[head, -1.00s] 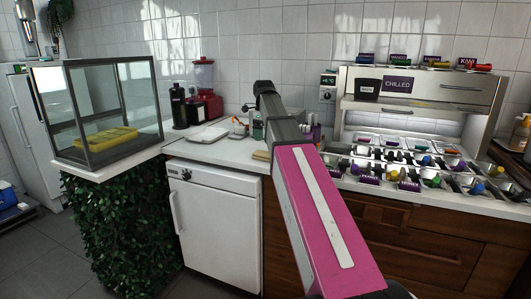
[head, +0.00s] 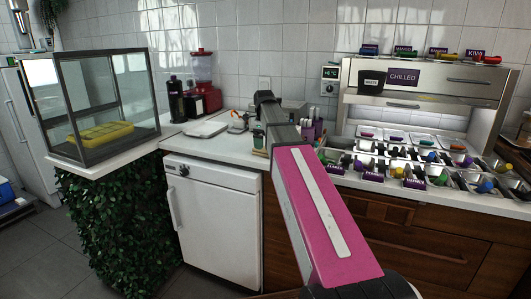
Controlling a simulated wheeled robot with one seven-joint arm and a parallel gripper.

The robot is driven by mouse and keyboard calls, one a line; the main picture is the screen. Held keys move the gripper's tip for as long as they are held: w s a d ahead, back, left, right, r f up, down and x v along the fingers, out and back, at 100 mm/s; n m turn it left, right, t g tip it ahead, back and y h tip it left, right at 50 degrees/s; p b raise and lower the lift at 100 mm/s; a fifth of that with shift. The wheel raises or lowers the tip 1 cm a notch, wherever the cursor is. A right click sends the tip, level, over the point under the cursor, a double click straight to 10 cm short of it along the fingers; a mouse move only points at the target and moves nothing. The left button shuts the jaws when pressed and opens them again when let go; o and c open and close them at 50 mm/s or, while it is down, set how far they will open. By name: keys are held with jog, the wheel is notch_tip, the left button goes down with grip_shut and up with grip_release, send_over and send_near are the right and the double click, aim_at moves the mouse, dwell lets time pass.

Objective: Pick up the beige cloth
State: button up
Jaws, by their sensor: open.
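The beige cloth (head: 259,153) shows only as a small pale sliver at the front edge of the white counter, just left of my pink arm in the head view. My arm covers most of that spot, so the cloth's shape and folds cannot be made out.
A glass display case (head: 100,105) with a yellow tray stands at left. A red blender (head: 203,85), dark bottles and a white scale-like item (head: 206,130) stand on the counter (head: 225,150). A chilled toppings unit (head: 425,78) with several tubs fills the right. Grey floor lies at lower left.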

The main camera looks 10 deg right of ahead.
jog(key=f, duration=0.3)
jog(key=shift+s+f, duration=0.2)
jog(key=shift+f, duration=0.2)
jog(key=c, duration=1)
jog(key=shift+r, duration=0.15)
